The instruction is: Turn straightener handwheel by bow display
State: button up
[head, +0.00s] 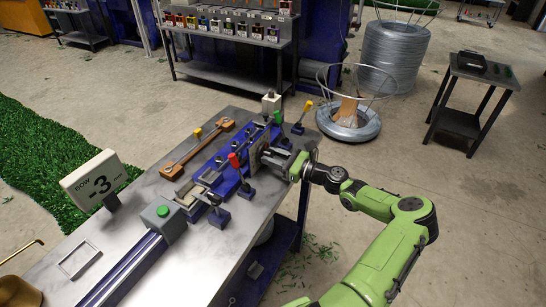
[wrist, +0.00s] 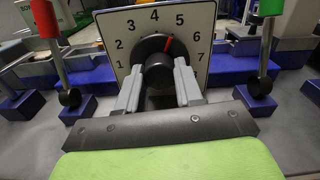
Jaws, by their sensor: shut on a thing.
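The bow display (head: 95,180) stands at the left of the bench in the head view and reads -3 with a small unit label. My gripper (wrist: 160,84) is shut on the handwheel, one grey finger on each side. In the head view my gripper (head: 284,163) reaches the dial plate from the right and hides the handwheel.
Levers with a red knob (wrist: 43,18) and a green knob (wrist: 270,8) stand on either side of the dial. A brown tool (head: 197,149) lies on the bench (head: 160,262). A wire coil (head: 350,123) stands on the floor behind my arm.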

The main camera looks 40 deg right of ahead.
jog(key=n, duration=0.3)
jog(key=shift+n, duration=0.4)
jog(key=shift+n+b, duration=0.35)
jog(key=shift+n, duration=1.55)
jog(key=o, duration=1)
jog(key=shift+o, duration=0.2)
jog(key=v, duration=1.5)
jog(key=shift+s+p, duration=0.35)
jog(key=shift+p, duration=0.1)
jog(key=shift+d, duration=0.15)
